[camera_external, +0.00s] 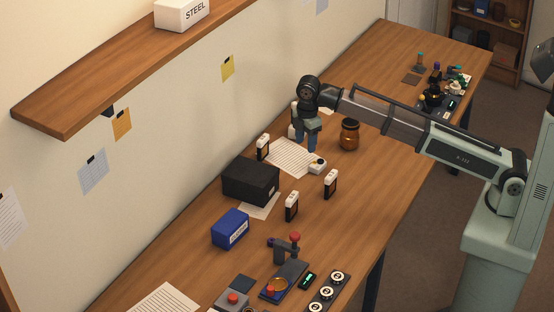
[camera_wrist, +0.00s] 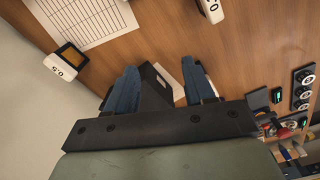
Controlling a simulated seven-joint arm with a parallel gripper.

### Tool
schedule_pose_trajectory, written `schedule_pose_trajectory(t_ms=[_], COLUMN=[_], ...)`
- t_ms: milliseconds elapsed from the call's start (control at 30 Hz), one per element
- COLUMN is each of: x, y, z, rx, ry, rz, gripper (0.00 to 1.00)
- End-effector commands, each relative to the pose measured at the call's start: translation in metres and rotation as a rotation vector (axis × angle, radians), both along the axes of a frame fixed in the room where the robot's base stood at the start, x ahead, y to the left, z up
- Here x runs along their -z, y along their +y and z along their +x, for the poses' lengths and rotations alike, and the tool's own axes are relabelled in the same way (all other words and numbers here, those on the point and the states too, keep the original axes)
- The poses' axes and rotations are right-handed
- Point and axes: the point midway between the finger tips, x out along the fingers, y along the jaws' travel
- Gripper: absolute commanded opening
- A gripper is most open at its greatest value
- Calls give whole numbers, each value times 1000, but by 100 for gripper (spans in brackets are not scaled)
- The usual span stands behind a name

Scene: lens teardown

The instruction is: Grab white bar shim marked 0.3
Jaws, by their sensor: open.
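Several upright dark bars with white tops stand on the table: one at the wall side of the paper (camera_external: 262,147), one in the middle (camera_external: 292,206) and one further right (camera_external: 330,183). Their markings are too small to read in the outside view. In the wrist view, a white-topped bar (camera_wrist: 66,64) at left reads 0.5. Another white piece (camera_wrist: 212,9) shows at the top edge, its marking unreadable. No marking 0.3 is legible. My gripper (camera_external: 306,146) is open and empty, pointing down above the paper; its blue fingers (camera_wrist: 160,88) are apart.
A black box (camera_external: 251,181) and a blue box (camera_external: 230,229) stand toward the wall. A small white block (camera_external: 317,164) lies at the paper's corner (camera_external: 290,158). An amber jar (camera_external: 349,135) stands to the right. Dials (camera_external: 328,291) and tools fill the near end.

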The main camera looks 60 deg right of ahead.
Motion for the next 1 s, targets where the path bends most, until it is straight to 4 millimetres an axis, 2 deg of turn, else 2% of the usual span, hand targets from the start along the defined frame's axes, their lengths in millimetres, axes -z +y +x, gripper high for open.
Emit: schedule_pose_trajectory(t_ms=[33, 100, 200, 333, 500, 667, 1000], x=[6, 12, 19, 26, 25, 29, 73], y=[1, 0, -9, -17, -17, -17, -17], z=[-29, -52, -79, -103, -102, -102, -102], rx=[-28, -65, -116, -206, -326, -375, -378], ry=[0, 0, 2, 7, 14, 15, 17], rz=[0, -1, -3, -5, -8, -8, -8], gripper=[53, 53, 53, 53, 53, 53, 53])
